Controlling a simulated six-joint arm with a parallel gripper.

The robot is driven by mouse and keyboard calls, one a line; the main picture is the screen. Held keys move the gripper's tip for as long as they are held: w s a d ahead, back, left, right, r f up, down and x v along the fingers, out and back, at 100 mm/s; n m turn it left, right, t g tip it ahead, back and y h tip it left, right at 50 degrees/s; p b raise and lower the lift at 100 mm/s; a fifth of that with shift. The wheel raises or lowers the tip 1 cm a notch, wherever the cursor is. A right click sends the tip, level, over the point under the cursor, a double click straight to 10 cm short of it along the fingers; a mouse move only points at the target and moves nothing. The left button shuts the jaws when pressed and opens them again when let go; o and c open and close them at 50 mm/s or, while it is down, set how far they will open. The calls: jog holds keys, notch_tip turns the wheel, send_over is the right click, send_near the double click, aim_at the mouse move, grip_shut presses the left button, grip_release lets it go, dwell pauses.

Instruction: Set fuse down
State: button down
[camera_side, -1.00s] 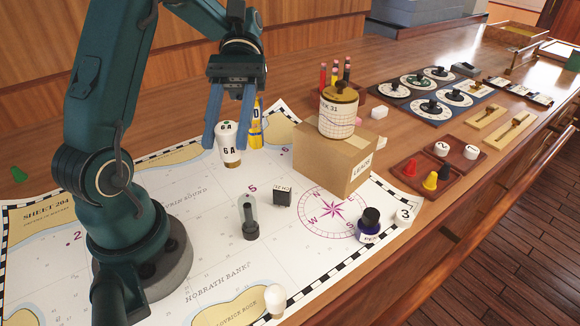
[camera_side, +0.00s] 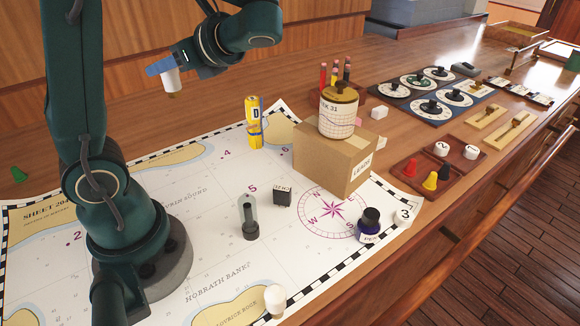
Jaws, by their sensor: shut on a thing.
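The fuse (camera_side: 171,80) is a white cylinder with a brass-coloured lower end. My gripper (camera_side: 163,68), with blue fingers, is shut on it and holds it in the air at the upper left, above the wooden desk behind the chart. The fuse hangs slightly tilted and touches nothing below. The fingers are seen nearly from the side, so part of the fuse is hidden behind them.
The chart (camera_side: 150,200) carries a yellow battery-like cylinder (camera_side: 254,122), a glass-domed piece (camera_side: 248,215), a small black block (camera_side: 282,195), an ink bottle (camera_side: 369,222) and a bulb (camera_side: 275,298). A cardboard box (camera_side: 325,160) bears a drum-shaped canister (camera_side: 338,112). Bare desk shows behind the chart.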

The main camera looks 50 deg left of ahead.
notch_tip(320, 180, up, 3)
jog(key=w+a+m+t+y, duration=0.1)
jog(key=w+a+m+t, duration=0.1)
jog(key=m+t, duration=0.1)
jog(key=shift+d+f, duration=0.2)
jog(key=shift+f, duration=10.75)
jog(key=shift+f, duration=0.1)
jog(key=shift+c, duration=2.4)
grip_release()
